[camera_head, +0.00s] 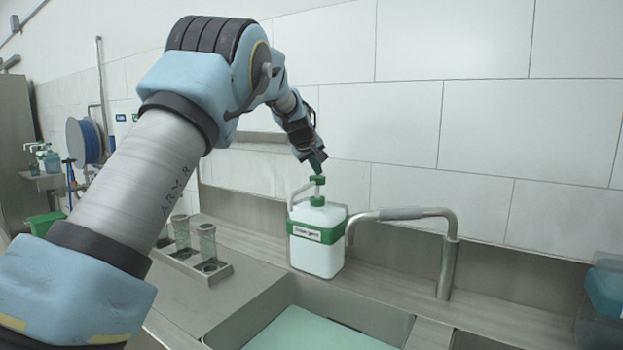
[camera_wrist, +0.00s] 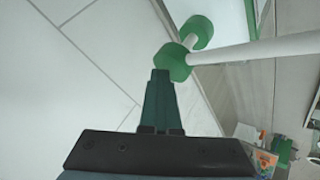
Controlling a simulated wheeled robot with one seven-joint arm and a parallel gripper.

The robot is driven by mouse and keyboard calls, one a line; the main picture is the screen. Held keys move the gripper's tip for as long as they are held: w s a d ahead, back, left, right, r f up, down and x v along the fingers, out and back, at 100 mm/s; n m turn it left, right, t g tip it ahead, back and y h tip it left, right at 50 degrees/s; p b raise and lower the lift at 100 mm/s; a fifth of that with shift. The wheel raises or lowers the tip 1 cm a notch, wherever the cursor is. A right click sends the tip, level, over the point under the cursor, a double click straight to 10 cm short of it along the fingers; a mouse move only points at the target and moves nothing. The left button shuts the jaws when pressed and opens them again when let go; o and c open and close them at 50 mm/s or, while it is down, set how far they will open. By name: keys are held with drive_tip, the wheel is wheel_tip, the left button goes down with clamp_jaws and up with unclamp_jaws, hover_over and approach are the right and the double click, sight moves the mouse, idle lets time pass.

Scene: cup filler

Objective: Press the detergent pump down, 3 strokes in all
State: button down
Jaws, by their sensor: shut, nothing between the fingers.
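The detergent container (camera_head: 317,238) is a white block with a green band and label, standing on the counter behind the sink. Its green pump head (camera_head: 317,181) sits on top, with a thin spout reaching to the left. My gripper (camera_head: 317,165) is shut and empty, pointing down just over the pump head. In the wrist view my gripper's closed dark green fingertips (camera_wrist: 160,76) are at the edge of the green pump head (camera_wrist: 173,62). The white spout (camera_wrist: 250,48) runs off to the right there. I cannot tell whether the tips touch the head.
A curved metal faucet (camera_head: 447,240) stands right of the container. The sink with a pale green bottom (camera_head: 310,332) lies in front. A rack with clear cups (camera_head: 207,243) is at left on the counter. A teal bin (camera_head: 605,290) stands far right.

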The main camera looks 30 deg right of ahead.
drive_tip(key=shift+r+p, duration=2.55)
drive_tip(key=shift+r, duration=0.55)
drive_tip(key=shift+f, duration=0.1)
drive_tip(key=shift+s+d+f+m, duration=0.1)
drive_tip(key=shift+s+f+m, duration=0.2)
drive_tip(key=shift+f+m, duration=0.25)
drive_tip(key=shift+w+f+m+t+y+b, duration=0.1)
drive_tip(key=shift+f+m+t+y+b, duration=0.6)
drive_tip(key=shift+m, duration=1.3)
drive_tip(key=shift+w+f+m+t+y+b, duration=0.15)
drive_tip(key=shift+f+m+y+b, duration=0.2)
drive_tip(key=shift+f+m+b, duration=1.15)
drive_tip(key=shift+w+f+m+t+y+b, duration=0.1)
drive_tip(key=shift+f+m+t+y+b, duration=0.35)
drive_tip(key=shift+m, duration=2.1)
drive_tip(key=shift+a+r, duration=0.1)
drive_tip(key=shift+a, duration=0.1)
